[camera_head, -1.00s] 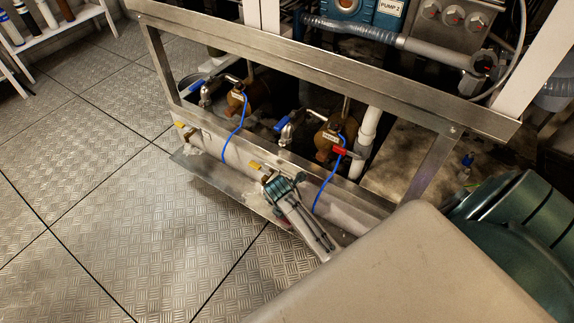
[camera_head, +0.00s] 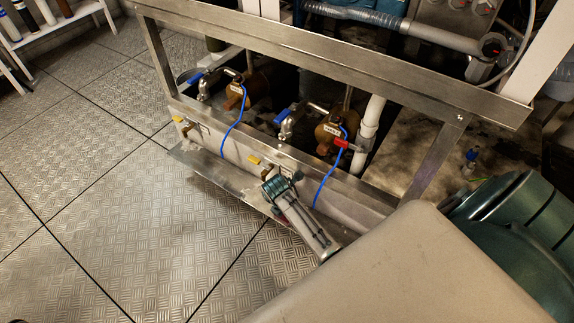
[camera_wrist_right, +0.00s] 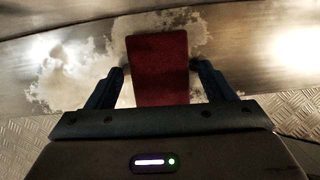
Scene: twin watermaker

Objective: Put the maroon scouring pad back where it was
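The maroon scouring pad (camera_wrist_right: 159,68) shows in the right wrist view, a flat dark-red rectangle. My right gripper (camera_wrist_right: 159,72) has one finger against each long side of it, and the pad sticks out past the fingertips. Behind it is a shiny metal sheet with pale, cloudy patches; I cannot tell whether the pad touches it. In the head view my right arm's end (camera_head: 279,188) is over the metal ledge (camera_head: 212,172) at the foot of the frame. My left gripper is not in view.
A steel frame (camera_head: 330,60) stands around brown pumps (camera_head: 250,92) with blue-handled valves and blue cables. A white shelf (camera_head: 60,20) is at the top left. The tread-plate floor (camera_head: 90,220) is open at left.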

